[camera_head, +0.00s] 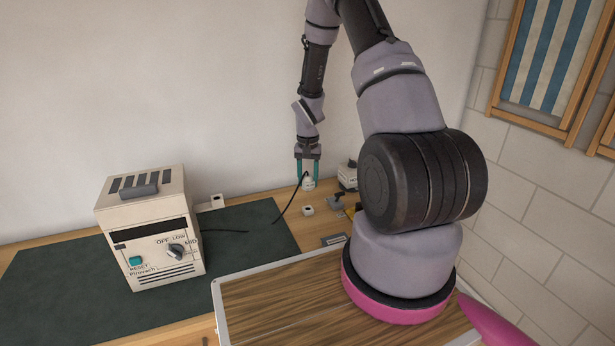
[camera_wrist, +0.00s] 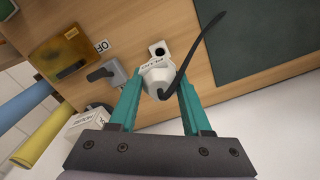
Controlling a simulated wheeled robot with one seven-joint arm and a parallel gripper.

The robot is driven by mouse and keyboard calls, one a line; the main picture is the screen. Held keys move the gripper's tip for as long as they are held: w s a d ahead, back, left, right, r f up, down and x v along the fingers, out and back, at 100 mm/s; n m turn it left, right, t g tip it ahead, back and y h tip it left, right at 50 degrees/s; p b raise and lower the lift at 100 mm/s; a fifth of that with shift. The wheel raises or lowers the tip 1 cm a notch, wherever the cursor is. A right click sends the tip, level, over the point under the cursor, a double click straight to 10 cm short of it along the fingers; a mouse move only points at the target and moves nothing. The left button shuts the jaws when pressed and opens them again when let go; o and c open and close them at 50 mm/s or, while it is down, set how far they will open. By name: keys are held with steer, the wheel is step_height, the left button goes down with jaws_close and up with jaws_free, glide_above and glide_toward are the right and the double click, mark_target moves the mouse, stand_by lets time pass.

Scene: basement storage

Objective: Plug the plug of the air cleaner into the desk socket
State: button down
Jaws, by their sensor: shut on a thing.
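The air cleaner (camera_head: 153,232) is a cream box with a dial, a teal button and a top handle, standing on a dark green mat on the desk. My gripper (camera_head: 308,179) points down over the desk to the right of the mat. It is shut on the white plug (camera_wrist: 158,77), whose black cord (camera_wrist: 200,52) curves away. The plug also shows in the head view (camera_head: 308,184). A small white socket with a dark hole (camera_wrist: 159,49) sits on the wood just beyond the plug; in the head view it (camera_head: 307,210) is just below the gripper. The plug's pins are hidden.
A grey lever-like piece (camera_wrist: 107,73) and an amber box (camera_wrist: 63,55) lie left of the socket in the wrist view. A small white box (camera_head: 347,176) stands right of my gripper. Another white block (camera_head: 217,201) is behind the mat (camera_head: 262,222).

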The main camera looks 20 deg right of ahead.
steer(key=shift+d, duration=0.1)
steer(key=shift+f, duration=2.9)
steer(key=shift+f, duration=1.4)
steer(key=shift+c, duration=1.4)
jaws_free()
step_height(320, 180, up, 11)
steer(key=shift+f, duration=0.1)
